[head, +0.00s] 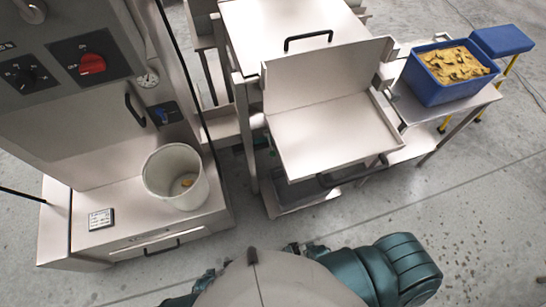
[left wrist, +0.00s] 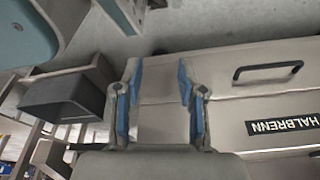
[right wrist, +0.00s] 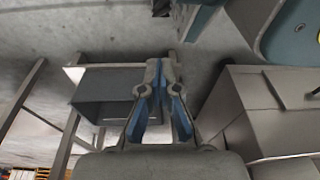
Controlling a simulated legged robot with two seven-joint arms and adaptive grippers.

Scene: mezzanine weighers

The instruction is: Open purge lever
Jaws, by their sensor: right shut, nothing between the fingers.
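No part labelled as the purge lever can be made out. On the machine at the left of the head view are a red rotary knob (head: 92,64), a black bar handle (head: 135,110) and a small dark fitting with a blue part (head: 167,113); I cannot tell which, if any, is the lever. My left gripper (left wrist: 158,82) is open and empty in the left wrist view, beside a metal cabinet front with a black handle (left wrist: 268,71). My right gripper (right wrist: 158,72) is shut and empty in the right wrist view. Neither gripper shows in the head view.
A white bucket (head: 175,176) with a little yellow stuff stands on the machine's ledge. A metal tray (head: 325,135) is in the middle. A blue crate (head: 432,92) of yellow pieces stands at the right. The concrete floor (head: 480,215) at lower right is clear.

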